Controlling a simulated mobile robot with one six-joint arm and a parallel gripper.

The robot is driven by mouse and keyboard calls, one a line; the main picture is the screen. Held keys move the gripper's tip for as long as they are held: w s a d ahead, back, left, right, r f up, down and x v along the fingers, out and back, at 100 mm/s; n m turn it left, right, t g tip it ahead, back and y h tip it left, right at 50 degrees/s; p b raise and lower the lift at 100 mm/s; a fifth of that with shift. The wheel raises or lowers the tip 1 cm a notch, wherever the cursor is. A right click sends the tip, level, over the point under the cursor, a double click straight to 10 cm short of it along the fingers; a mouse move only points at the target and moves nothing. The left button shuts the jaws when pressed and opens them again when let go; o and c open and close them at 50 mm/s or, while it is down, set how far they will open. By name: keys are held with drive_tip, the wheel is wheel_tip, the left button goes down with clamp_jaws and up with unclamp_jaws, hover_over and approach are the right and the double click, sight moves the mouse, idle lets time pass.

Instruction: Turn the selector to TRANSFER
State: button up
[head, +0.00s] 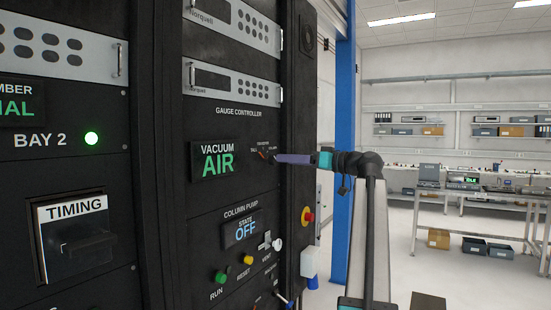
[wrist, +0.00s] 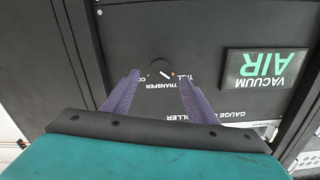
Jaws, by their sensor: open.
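The selector (head: 264,154) is a small dark dial on the black rack panel, right of the VACUUM display (head: 217,161), which reads AIR. In the wrist view the selector (wrist: 162,70) shows upside down, with the word TRANSFER just below it. My gripper (head: 279,158) is in front of the dial in the head view. In the wrist view its purple fingers (wrist: 159,79) are open, one on each side of the dial. Contact cannot be told.
Below are the column pump display (head: 241,231) reading OFF, a green knob (head: 220,277) and a yellow knob (head: 247,260). A red emergency button (head: 307,216) is on the rack's right side. Open floor and a workbench (head: 480,190) lie to the right.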

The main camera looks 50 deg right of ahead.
sight(270, 159)
drive_tip(key=shift+p+x, duration=0.55)
drive_tip(key=shift+x, duration=2.7)
drive_tip(key=shift+c, duration=0.4)
